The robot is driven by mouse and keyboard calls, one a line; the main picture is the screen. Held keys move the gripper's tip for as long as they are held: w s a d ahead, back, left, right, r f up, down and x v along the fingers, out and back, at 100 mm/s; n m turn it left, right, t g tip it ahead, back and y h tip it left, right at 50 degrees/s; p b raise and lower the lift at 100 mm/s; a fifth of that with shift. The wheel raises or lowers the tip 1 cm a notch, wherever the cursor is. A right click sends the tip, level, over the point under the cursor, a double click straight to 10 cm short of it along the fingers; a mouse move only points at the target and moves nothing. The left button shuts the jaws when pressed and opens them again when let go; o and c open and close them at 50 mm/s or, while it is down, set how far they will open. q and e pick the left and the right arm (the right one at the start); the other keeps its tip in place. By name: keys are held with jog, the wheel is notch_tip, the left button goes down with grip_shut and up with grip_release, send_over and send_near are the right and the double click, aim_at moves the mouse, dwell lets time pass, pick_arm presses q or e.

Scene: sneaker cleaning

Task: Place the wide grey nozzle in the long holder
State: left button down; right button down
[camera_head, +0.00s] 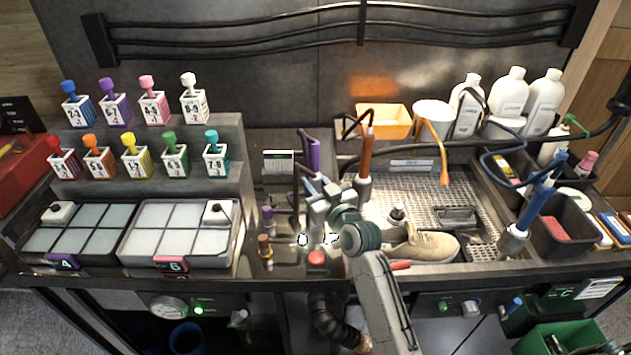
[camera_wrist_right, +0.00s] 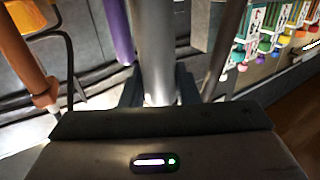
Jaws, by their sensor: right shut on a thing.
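My right gripper (camera_head: 322,196) is above the narrow section between the sample trays and the sneaker basin. In the right wrist view, its dark fingers (camera_wrist_right: 158,92) are shut on a smooth grey cylinder, which looks like the wide grey nozzle (camera_wrist_right: 157,50). My gripper and arm mostly hide the nozzle in the head view. I cannot clearly pick out the long holder. A purple tool (camera_head: 312,152) stands just behind the gripper and also shows beside the nozzle in the wrist view (camera_wrist_right: 117,30). My left gripper is not in view.
An orange-handled tool (camera_head: 366,155) stands close to the right of the gripper. A beige sneaker (camera_head: 425,246) lies in the basin. Small bottles (camera_head: 265,245) and a red-topped item (camera_head: 316,258) stand near the front edge.

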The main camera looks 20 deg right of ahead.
jog(key=shift+f, duration=0.1)
jog(key=c, duration=1.1)
grip_release()
jog(key=shift+s, duration=0.3)
jog(key=s+d+b, duration=0.2)
jog(key=s+b, duration=0.1)
jog(key=s, duration=0.8)
